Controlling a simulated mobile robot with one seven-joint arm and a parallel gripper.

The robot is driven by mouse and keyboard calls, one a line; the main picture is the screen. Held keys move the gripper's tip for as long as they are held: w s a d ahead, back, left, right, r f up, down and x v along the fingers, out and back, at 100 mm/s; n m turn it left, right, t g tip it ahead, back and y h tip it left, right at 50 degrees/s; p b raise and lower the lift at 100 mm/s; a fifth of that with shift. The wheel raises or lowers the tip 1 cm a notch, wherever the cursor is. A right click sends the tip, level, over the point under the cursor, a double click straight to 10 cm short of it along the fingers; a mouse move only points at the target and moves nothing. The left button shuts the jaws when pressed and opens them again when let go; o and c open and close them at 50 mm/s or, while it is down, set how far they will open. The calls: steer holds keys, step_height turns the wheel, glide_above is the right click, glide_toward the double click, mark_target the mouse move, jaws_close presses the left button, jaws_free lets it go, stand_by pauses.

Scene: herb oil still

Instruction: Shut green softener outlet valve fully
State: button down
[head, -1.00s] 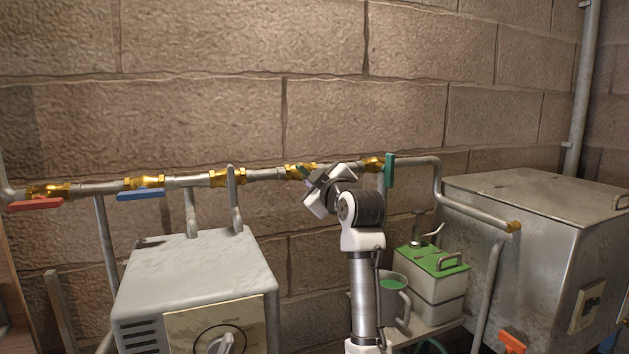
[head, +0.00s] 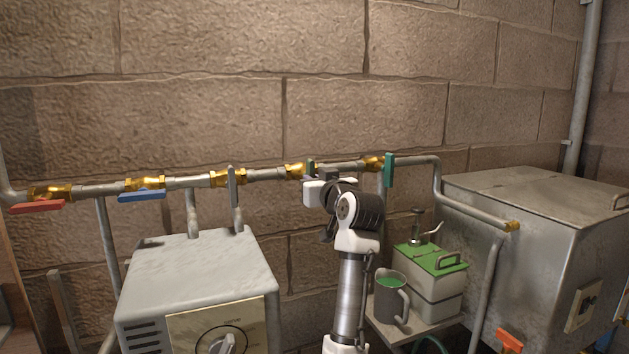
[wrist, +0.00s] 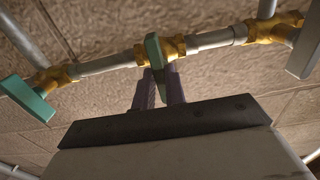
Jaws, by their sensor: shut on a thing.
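The green valve handle (head: 311,167) sits on the brass valve (head: 296,170) in the wall pipe. It stands upright, about square across the pipe. In the wrist view the green handle (wrist: 155,56) is between the two fingers of my gripper (wrist: 160,85), which is shut on it. In the head view my gripper (head: 315,178) is at the pipe and its fingers are mostly hidden by the wrist.
A teal handle (head: 389,170) is on the valve to the right, and a grey handle (head: 232,186) to the left. Blue (head: 141,195) and red (head: 37,206) handles lie along the pipe further left. A grey box (head: 195,270) and a mug (head: 391,300) are below.

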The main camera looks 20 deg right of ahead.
steer(key=shift+f+m, duration=0.1)
steer(key=shift+m, duration=0.2)
steer(key=c, duration=1.5)
jaws_free()
steer(key=shift+o, duration=0.2)
steer(key=shift+s, duration=0.1)
steer(key=s+b, duration=0.5)
steer(key=s, duration=0.8)
steer(key=shift+s+d, duration=0.25)
steer(key=shift+s, duration=0.1)
